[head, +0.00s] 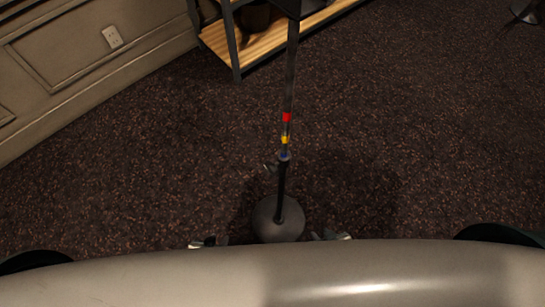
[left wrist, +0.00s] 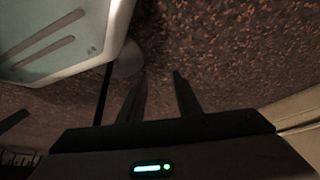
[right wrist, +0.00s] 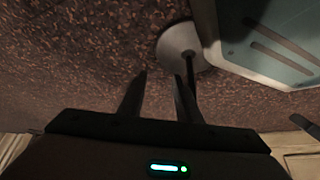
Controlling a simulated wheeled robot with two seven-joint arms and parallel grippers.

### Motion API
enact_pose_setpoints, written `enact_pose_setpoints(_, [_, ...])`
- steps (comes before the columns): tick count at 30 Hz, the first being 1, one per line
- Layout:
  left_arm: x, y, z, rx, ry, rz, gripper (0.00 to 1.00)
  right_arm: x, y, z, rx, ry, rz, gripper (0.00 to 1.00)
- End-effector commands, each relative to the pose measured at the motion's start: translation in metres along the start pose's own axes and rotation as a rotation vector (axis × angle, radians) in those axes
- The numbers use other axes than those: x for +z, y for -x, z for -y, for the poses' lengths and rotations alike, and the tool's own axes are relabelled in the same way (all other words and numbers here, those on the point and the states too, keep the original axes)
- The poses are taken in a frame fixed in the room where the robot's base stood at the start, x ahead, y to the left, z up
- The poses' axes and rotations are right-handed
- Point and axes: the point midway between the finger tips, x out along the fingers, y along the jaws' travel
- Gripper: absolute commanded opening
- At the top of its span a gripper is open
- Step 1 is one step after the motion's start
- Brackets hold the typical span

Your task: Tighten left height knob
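A dark stand with a round base (head: 277,222) is on the carpet in the middle of the head view. Its upright pole (head: 291,75) carries a red band (head: 287,117) and a yellow band (head: 285,140). A bluish collar (head: 284,157) sits below, with a small, unclear knob-like part (head: 268,167) on its left. My left gripper (left wrist: 160,74) is open and empty, with the base (left wrist: 126,62) beyond it. My right gripper (right wrist: 161,74) is open and empty, with the base (right wrist: 178,46) beyond it. Both grippers are mostly hidden in the head view, low on either side of the base.
A metal-framed shelf with a wooden board (head: 265,38) stands behind the pole. A panelled wall (head: 80,60) with a socket plate (head: 113,37) is at the left. Another round base (head: 528,10) is at the far right. The carpet around the stand is clear.

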Motion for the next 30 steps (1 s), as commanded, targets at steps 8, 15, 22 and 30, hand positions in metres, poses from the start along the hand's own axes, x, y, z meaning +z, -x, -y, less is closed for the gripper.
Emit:
enact_pose_setpoints(8, [0.003, 0.001, 0.008, -0.009, -0.002, 0.003, 0.31, 0.009, 0.001, 0.008, -0.008, -0.005, 0.013, 0.31])
enact_pose_setpoints(15, [0.018, 0.004, 0.007, -0.007, -0.002, 0.024, 0.51, 0.008, 0.002, 0.010, -0.011, -0.001, 0.012, 0.51])
enact_pose_setpoints(22, [0.007, 0.021, 0.007, -0.008, -0.002, 0.033, 0.51, -0.020, 0.021, 0.021, -0.022, 0.067, 0.026, 0.51])
enact_pose_setpoints(30, [-0.011, 0.077, 0.010, -0.014, -0.002, 0.091, 0.51, -0.103, 0.095, 0.064, -0.060, 0.329, 0.095, 0.51])
